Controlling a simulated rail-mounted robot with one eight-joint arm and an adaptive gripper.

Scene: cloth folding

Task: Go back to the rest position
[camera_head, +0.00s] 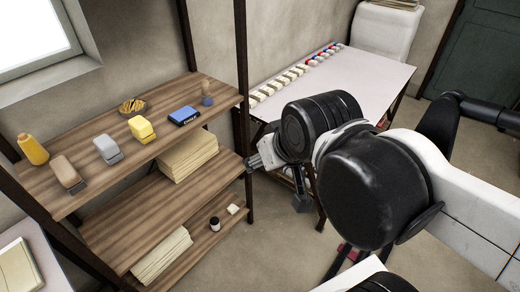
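My arm reaches in from the right edge and ends in my gripper (280,180), beside the shelf's right post and in front of the white table. Two grey end parts show, one by the post and one lower to the right. The large black joints of my arm hide much of the gripper. I cannot tell whether it is open or shut, and nothing is clearly seen in it.
A wooden shelf (140,215) at left holds a yellow bottle (32,149), several blocks, a bowl (132,105) and folded stacks (187,156). A white table (355,80) behind carries rows of small items. Bare floor (275,255) lies between shelf and arm.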

